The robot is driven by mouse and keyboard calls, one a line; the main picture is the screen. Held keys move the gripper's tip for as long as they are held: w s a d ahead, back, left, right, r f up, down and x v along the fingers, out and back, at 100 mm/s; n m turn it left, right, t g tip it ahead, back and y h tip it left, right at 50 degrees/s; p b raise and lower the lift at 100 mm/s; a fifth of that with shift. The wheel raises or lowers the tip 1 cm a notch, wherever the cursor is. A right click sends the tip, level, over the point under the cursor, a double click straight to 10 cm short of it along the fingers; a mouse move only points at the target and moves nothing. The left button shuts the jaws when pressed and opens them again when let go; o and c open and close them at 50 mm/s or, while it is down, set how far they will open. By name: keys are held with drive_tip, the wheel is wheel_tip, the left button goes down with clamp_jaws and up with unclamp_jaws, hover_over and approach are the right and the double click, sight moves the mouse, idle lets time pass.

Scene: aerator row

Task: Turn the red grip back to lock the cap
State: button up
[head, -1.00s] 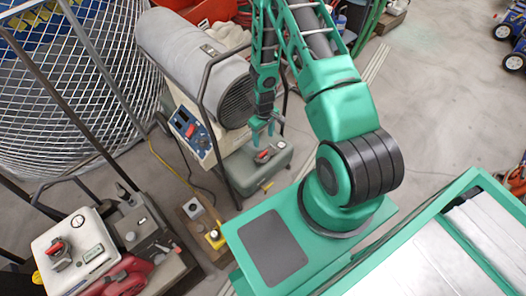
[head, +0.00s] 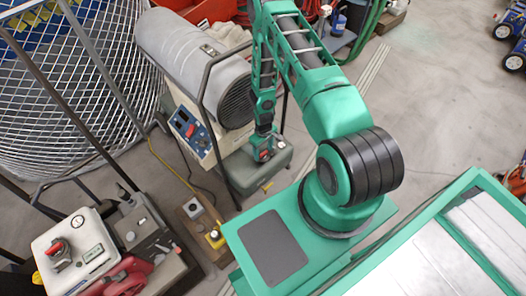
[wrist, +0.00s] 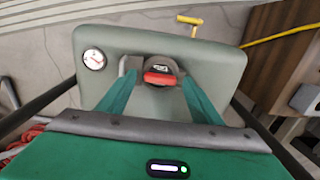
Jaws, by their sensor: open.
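The red grip (wrist: 160,78) sits on a dark round cap (wrist: 152,66) on top of a grey-green tank (wrist: 215,65). In the wrist view the grip lies roughly crosswise. My gripper (wrist: 158,80) is open, with one green finger on each side of the cap and grip. I cannot tell whether either finger touches them. In the head view my gripper (head: 263,152) is down at the tank (head: 247,172), and the red grip (head: 264,155) shows only partly between the fingers.
A round gauge (wrist: 94,59) and a yellow valve handle (wrist: 190,21) are on the tank. A grey cylindrical heater (head: 195,55) in a dark tube frame stands close behind the tank. A second machine with another red grip (head: 55,248) stands at lower left.

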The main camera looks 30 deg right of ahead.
drive_tip(key=c, duration=1.1)
drive_tip(key=shift+o, duration=0.2)
drive_tip(key=shift+m, duration=0.3)
drive_tip(key=m, duration=0.3)
drive_tip(key=shift+m, duration=0.3)
drive_tip(key=m, duration=0.4)
drive_tip(key=shift+m, duration=0.3)
drive_tip(key=m, duration=0.5)
drive_tip(key=shift+w+m, duration=0.1)
drive_tip(key=shift+m, duration=1.9)
drive_tip(key=shift+a, duration=0.1)
